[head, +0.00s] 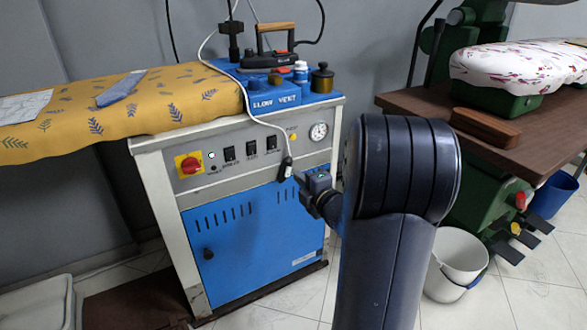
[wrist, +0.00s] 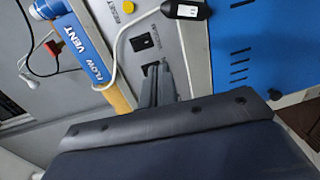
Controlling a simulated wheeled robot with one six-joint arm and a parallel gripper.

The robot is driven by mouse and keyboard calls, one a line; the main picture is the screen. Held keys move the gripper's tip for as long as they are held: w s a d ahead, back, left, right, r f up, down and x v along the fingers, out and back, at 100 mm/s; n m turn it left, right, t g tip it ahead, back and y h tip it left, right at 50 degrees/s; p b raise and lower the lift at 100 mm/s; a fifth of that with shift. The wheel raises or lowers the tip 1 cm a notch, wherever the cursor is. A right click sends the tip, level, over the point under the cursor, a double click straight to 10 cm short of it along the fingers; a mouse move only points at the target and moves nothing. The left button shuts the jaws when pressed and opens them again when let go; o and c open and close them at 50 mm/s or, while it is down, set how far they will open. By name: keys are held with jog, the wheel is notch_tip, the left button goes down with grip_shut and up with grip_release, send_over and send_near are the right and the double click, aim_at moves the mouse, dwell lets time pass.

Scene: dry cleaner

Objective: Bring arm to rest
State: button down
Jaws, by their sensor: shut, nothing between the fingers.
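My gripper (wrist: 157,78) shows in the wrist view as dark narrow fingers, shut and empty, in front of the ironing station's grey control panel. In the head view, my dark arm fills the centre right. Its wrist end points left at the front of the blue and grey ironing station (head: 255,240). A white cable with a black inline piece (head: 286,168) hangs down the station's front close to my wrist. Whether the gripper touches the panel or the cable, I cannot tell.
A yellow padded ironing board (head: 60,110) extends left, with a blue tie (head: 121,88) on it. An iron (head: 270,58) and several bottles stand on the station's top. A brown table (head: 440,105) and white bucket (head: 457,260) are at right. Tiled floor shows in front.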

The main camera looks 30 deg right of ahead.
jog(key=shift+s, duration=0.45)
jog(key=shift+w, duration=0.1)
